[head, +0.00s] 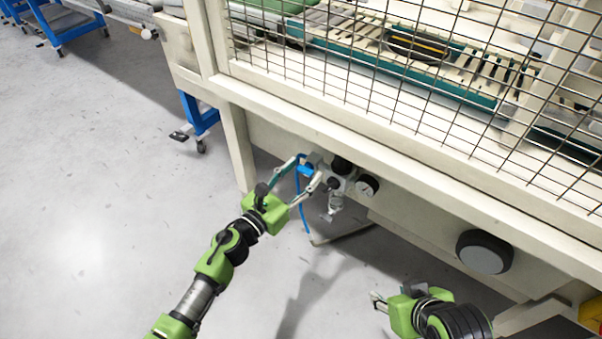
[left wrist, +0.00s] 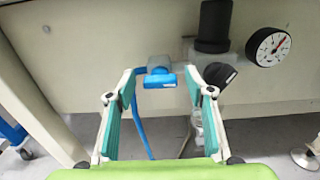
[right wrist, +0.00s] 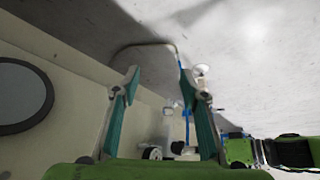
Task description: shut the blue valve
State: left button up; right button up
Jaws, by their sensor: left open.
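The blue valve (head: 305,170) is a small blue handle on a grey fitting under the machine's frame. In the left wrist view the blue valve (left wrist: 160,80) lies level across the picture, with a blue hose (left wrist: 142,125) hanging below it. My left gripper (head: 310,167) is open at the valve. Its fingers stand to either side of the handle in the left wrist view, with gaps showing, so it is not gripped. My right gripper (head: 378,301) is open and empty, low at the right, well away from the valve. The right wrist view shows its fingers spread.
A black regulator knob (left wrist: 213,25), a pressure gauge (left wrist: 268,46) and a dark-capped filter stand just right of the valve. The machine's cream beam (head: 400,160) and wire mesh are above. A large round black knob (head: 484,251) is at right.

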pick_arm(q)
jog(key=c, duration=1.1)
jog(key=shift+c, duration=0.2)
